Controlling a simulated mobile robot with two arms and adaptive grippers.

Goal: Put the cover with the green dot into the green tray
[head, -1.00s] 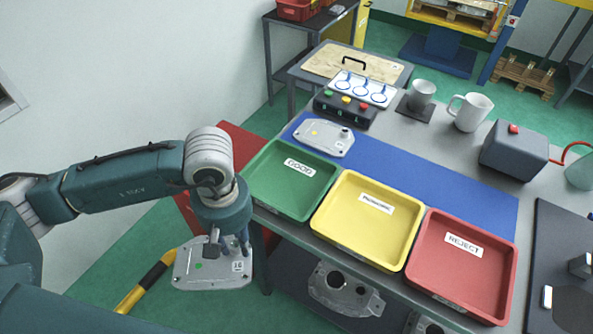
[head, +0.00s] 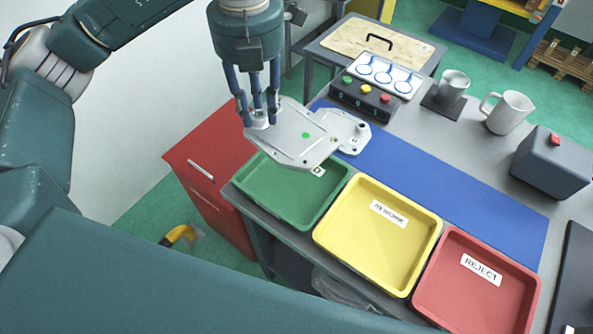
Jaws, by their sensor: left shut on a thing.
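My left gripper (head: 262,112) is shut on the grey metal cover with the green dot (head: 285,142). It grips the cover near its left end and holds it above the green tray (head: 305,212). The visible part of the tray is empty. A second grey cover (head: 352,134) lies on the blue mat behind the held cover, partly hidden by it. My right gripper is not in view.
The yellow tray (head: 350,240) and red tray (head: 455,300) stand empty to the right. The blue mat (head: 450,185) is mostly clear. A red cabinet (head: 205,180) stands left.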

